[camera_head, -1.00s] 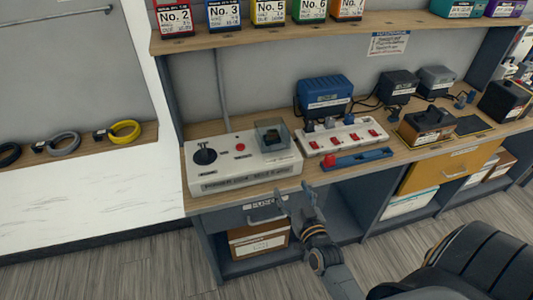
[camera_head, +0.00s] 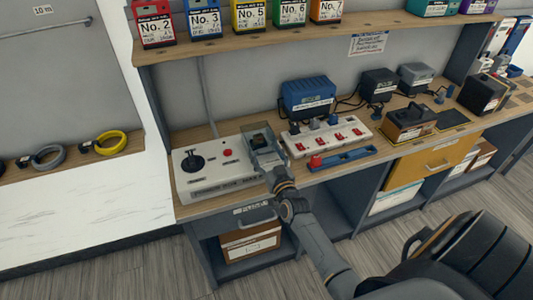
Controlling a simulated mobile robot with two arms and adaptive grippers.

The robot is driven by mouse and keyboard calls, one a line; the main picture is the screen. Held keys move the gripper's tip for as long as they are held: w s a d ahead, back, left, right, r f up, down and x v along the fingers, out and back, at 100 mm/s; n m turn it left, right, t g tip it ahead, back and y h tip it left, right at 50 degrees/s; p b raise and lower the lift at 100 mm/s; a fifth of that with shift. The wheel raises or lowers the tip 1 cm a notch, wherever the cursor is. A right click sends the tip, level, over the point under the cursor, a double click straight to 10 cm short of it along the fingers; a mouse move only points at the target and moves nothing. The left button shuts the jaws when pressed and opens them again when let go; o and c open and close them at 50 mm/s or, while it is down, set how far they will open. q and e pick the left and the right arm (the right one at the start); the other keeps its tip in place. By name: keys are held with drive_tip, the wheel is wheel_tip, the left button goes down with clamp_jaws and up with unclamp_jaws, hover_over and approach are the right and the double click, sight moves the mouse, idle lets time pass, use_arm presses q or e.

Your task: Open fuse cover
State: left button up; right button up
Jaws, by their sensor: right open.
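A white control box (camera_head: 205,181) with a black knob and a red button sits on the bench at the left. The fuse cover (camera_head: 261,130), a small smoky see-through cover, is at the box's right back end. My right gripper (camera_head: 258,143) is open at this end, right in front of the cover and overlapping it in the picture. Its fingers hide the lower part of the cover, and I cannot tell if they touch it. The cover looks shut. My left gripper is not in view.
A white power strip (camera_head: 330,135) with red switches and a blue tool with a red end (camera_head: 343,157) lie close to the right of my gripper. A blue charger (camera_head: 308,97) stands behind. A shelf (camera_head: 300,38) with numbered boxes hangs above.

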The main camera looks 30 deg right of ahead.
drive_tip(key=shift+w, duration=0.2)
clamp_jaws()
drive_tip(key=shift+d+r, duration=0.1)
drive_tip(key=shift+r, duration=0.05)
